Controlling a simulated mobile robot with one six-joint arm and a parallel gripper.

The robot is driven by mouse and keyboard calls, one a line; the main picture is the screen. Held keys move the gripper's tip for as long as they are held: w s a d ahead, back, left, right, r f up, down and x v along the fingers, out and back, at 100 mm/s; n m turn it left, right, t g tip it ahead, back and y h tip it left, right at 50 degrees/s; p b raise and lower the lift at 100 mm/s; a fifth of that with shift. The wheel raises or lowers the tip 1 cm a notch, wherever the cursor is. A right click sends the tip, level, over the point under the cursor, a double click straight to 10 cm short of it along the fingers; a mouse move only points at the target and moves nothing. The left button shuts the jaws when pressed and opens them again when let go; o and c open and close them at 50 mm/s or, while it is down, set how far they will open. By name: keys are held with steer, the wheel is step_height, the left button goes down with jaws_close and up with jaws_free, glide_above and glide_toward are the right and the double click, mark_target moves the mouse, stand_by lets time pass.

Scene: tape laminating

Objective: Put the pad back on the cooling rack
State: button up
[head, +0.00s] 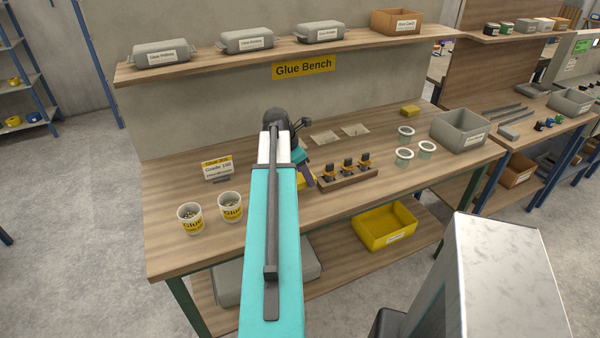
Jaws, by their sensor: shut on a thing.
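My gripper (307,177) is mostly hidden behind my teal arm, low over the middle of the glue bench (180,245). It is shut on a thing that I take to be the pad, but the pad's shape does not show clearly. A yellow piece (300,183) peeks out beside the arm there; I cannot tell whether it is held or lies on the bench. I cannot make out a cooling rack for certain. Two pale square plates (325,137) (355,129) lie flat on the bench behind the gripper.
A wooden holder (348,180) with several dark pieces stands just right of the gripper. Two glue pots (190,217) (231,207) stand at left. Several round white-rimmed jars (404,157), a yellow block (411,110) and a grey bin (460,131) are at right. A shelf (270,51) hangs above.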

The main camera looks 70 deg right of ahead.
mark_target(300, 174)
steer(key=shift+w+d+f+p, duration=0.1)
steer(key=shift+w+d+p, duration=0.2)
steer(key=shift+w+d, duration=0.55)
steer(key=shift+w+d+f+p, duration=0.1)
steer(key=shift+w+d+p, duration=0.2)
steer(key=shift+w+d, duration=0.55)
steer(key=shift+s+d, duration=0.2)
steer(key=shift+s, duration=0.05)
steer(key=shift+f+p, duration=0.75)
steer(key=shift+f, duration=1)
steer(key=shift+f, duration=0.1)
steer(key=o, duration=1.4)
steer(key=b+v, duration=0.2)
steer(key=v, duration=1)
steer(key=shift+b, duration=0.35)
